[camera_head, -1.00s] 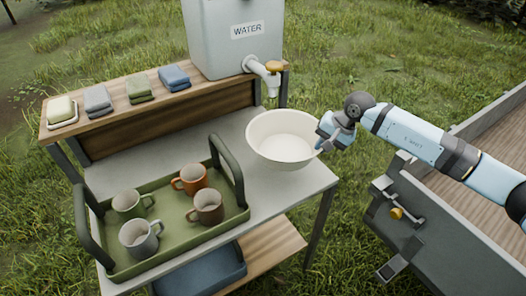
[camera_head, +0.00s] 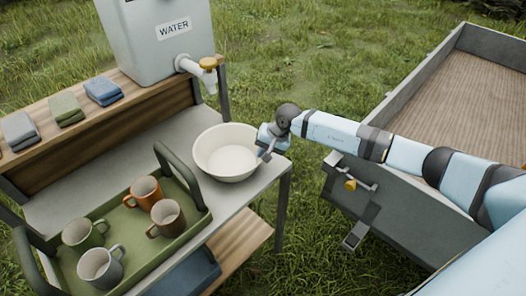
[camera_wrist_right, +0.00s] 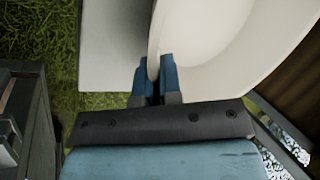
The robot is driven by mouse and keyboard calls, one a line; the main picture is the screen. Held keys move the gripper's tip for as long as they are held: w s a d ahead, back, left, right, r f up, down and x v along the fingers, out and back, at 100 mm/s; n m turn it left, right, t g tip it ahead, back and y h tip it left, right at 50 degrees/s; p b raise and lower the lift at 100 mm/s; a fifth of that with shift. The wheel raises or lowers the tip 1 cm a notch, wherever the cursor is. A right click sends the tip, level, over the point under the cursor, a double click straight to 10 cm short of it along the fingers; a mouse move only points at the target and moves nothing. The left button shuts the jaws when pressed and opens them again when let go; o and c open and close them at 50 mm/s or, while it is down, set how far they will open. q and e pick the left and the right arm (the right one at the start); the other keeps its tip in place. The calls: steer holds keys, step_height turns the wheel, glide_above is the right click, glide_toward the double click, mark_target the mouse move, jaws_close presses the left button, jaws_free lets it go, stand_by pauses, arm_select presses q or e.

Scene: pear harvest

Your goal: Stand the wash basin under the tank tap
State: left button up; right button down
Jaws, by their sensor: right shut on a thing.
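The cream wash basin (camera_head: 226,160) is at the right end of the grey table, upright, below and a little to the right of the tap. The grey water tank (camera_head: 150,45) stands on the wooden shelf, and its tap (camera_head: 203,69) with an orange handle points down toward the basin's back edge. My right gripper (camera_head: 269,148) is shut on the basin's right rim. In the right wrist view, the blue fingers (camera_wrist_right: 156,75) pinch the basin wall (camera_wrist_right: 215,45). Whether the basin's bottom touches the table is hard to tell. My left gripper is not in view.
A green tray (camera_head: 186,221) with several mugs sits left of the basin on the grey table (camera_head: 240,195). Folded cloths (camera_head: 66,108) lie on the wooden shelf. A grey trailer (camera_head: 400,200) with a wooden floor stands to the right, with grass between.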

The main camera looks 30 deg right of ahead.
steer(key=shift+w+f, duration=0.1)
steer(key=shift+f, duration=0.15)
steer(key=c, duration=1.3)
jaws_free()
